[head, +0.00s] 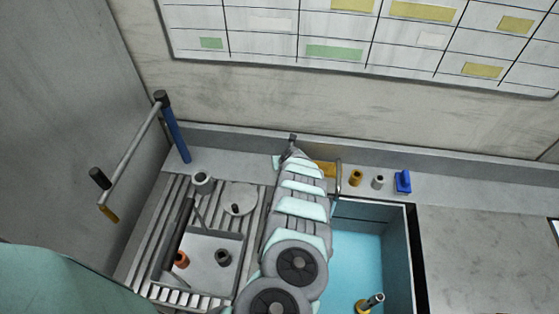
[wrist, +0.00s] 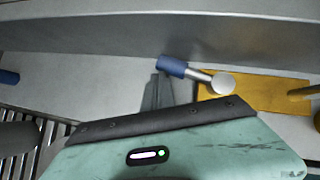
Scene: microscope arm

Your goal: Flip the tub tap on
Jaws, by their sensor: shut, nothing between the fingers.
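The tap lever shows in the wrist view as a blue grip (wrist: 172,66) on a metal stem with a round silver end. It lies over a yellow plate (wrist: 268,92). The plate also shows in the head view (head: 326,169), beside a curved metal spout (head: 339,178) at the tub's back edge. My gripper (wrist: 157,82) is shut and empty. Its fingertips are close to the left end of the blue grip; I cannot tell if they touch. In the head view my arm hides most of the lever area.
A blue post (head: 173,132) with a long bar stands further left.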

